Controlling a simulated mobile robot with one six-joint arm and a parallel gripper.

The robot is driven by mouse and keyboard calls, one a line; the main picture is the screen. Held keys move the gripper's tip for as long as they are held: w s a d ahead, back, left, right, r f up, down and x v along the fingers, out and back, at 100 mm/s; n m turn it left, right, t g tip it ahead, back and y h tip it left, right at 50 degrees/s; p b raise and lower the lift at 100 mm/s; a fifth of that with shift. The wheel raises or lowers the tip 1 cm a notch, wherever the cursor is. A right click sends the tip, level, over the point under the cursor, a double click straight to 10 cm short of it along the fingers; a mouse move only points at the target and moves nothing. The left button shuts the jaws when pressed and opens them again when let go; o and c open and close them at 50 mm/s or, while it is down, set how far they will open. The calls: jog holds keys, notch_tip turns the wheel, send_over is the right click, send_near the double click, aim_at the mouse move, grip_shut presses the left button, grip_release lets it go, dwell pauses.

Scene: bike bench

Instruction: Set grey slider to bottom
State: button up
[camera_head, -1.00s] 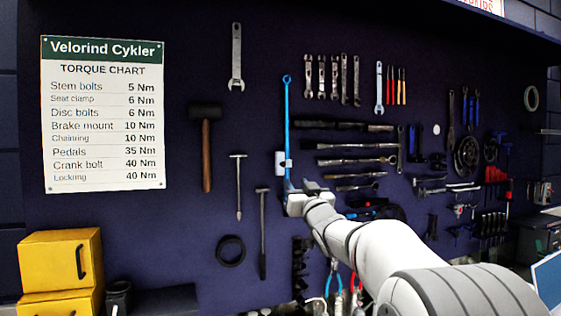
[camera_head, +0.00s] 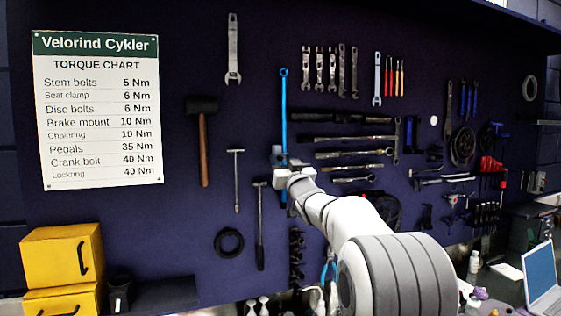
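A thin blue vertical rail (camera_head: 283,112) hangs on the dark pegboard, with a round end at its top. My gripper (camera_head: 282,174) is at the rail, right at the slider's lower part. I cannot tell whether it touches the slider, and its fingers are too small and hidden to read. The rail's lower end is partly behind my gripper and wrist.
Hammers (camera_head: 203,140) hang to the left of the rail and wrenches and bars (camera_head: 345,140) hang close to its right. A black ring (camera_head: 229,242) is at the lower left. Yellow bins (camera_head: 62,257) stand at the bottom left.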

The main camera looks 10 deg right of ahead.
jog(key=shift+c, duration=0.6)
grip_shut()
jog(key=shift+f, duration=0.1)
notch_tip(320, 180, down, 6)
jog(key=b, duration=0.7)
jog(key=shift+f, duration=0.2)
